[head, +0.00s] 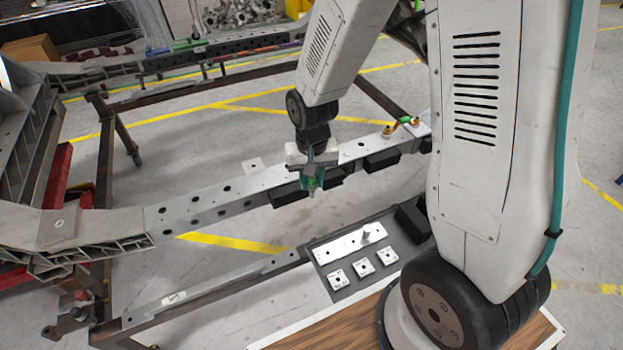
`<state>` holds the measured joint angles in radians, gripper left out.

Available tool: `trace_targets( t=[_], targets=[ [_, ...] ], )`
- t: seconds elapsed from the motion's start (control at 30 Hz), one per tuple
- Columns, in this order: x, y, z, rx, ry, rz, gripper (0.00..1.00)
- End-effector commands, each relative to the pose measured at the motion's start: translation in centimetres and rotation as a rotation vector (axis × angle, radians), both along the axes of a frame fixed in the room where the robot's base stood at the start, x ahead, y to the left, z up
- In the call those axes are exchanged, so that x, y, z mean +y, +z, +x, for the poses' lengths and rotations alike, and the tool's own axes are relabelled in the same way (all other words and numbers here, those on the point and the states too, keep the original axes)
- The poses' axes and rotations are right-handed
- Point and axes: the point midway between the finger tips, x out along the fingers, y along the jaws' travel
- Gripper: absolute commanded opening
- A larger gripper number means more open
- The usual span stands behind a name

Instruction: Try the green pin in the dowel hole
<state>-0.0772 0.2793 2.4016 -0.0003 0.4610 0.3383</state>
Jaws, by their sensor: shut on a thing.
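My gripper (314,178) points down in the middle of the head view, in front of the long grey beam (205,199) with dark holes. It is shut on a small green piece, the green pin (313,183), mostly covered by the jaws. The pin's lower end is too small to make out, and I cannot tell whether it touches anything. Several dark round holes show in the beam's top and side. I cannot tell which one is the dowel hole.
Below the gripper, a dark tray (317,262) holds a pale plate (338,248) with holes, a small upright grey piece (366,237) and three square blocks (362,265). Black blocks (381,161) sit along the beam. My arm hides the right side.

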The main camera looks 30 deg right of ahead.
Motion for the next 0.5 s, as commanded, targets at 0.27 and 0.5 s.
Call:
trace_targets(
  t=[0.27, 0.5],
  targets=[
    [0.0, 1.8, 0.1, -0.003, 0.0, 0.0, 0.0],
    [0.0, 3.2, 0.1, -0.002, 0.0, 0.0, 0.0]
  ],
)
